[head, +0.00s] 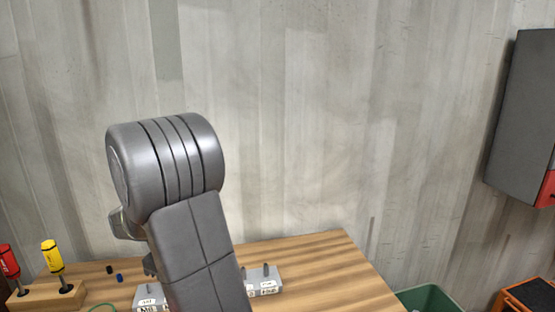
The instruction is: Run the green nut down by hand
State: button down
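I cannot make out a green nut in the head view. A thin green curved edge (101,307) shows at the bottom of the picture, cut off, and I cannot tell what it is. A grey block with labels and upright studs (266,280) stands on the wooden table. Another labelled grey part (147,298) shows left of my arm; my arm covers what lies between them. Two small pieces, one black (109,269) and one blue (119,278), lie on the table at left. My arm fills the middle, and I cannot see my gripper's fingers.
A wooden holder (45,297) at left carries a red-handled driver (9,262) and a yellow-handled one (53,257). The table (330,265) is bare at right. Beyond it are a green bin (428,298) and an orange box (527,297). A grey cabinet (522,115) hangs at right.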

jog(key=c, duration=1.3)
grip_release()
jog(key=shift+c, duration=1.3)
